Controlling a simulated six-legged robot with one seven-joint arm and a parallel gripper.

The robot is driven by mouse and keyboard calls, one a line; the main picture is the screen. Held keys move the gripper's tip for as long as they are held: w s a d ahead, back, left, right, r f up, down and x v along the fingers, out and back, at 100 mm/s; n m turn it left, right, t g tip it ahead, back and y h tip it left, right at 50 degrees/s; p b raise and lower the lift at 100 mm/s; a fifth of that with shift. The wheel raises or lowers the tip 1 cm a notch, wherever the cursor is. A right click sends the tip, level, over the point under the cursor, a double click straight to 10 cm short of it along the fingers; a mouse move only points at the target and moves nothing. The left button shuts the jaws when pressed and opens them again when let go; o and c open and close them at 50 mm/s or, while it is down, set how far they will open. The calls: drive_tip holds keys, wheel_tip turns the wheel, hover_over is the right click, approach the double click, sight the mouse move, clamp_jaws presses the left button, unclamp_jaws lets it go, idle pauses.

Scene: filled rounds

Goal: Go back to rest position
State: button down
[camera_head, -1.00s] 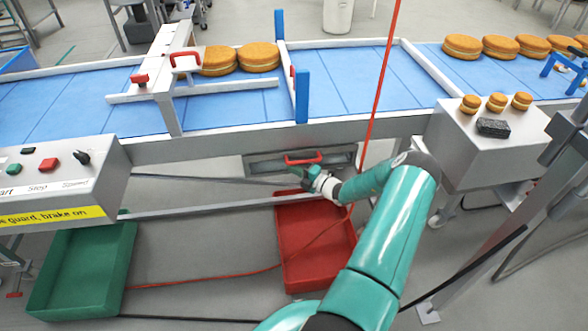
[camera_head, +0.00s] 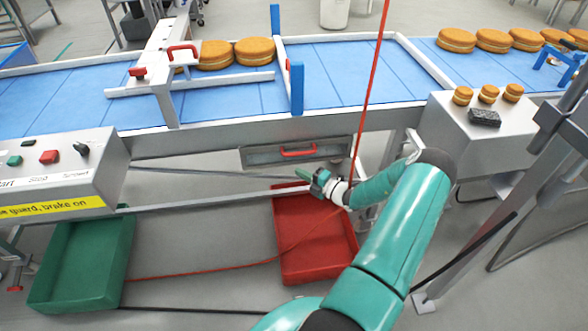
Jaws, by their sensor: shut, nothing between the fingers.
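My gripper (camera_head: 305,178) is at the end of my teal arm, near the middle of the picture. It is shut and empty. It is over the far edge of the red crate (camera_head: 322,272) and below the drawer with the red handle (camera_head: 298,153) under the conveyor. A gap shows between the gripper and that handle.
The blue conveyor (camera_head: 340,80) runs across the back with filled rounds (camera_head: 255,51) on it. A red cable (camera_head: 368,80) hangs down beside my arm. A green crate (camera_head: 85,265) stands at the left. The control box (camera_head: 60,170) and a grey box with small rounds (camera_head: 480,140) flank the conveyor. Floor between the crates is mostly clear.

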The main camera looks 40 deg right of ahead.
drive_tip(key=v, duration=0.5)
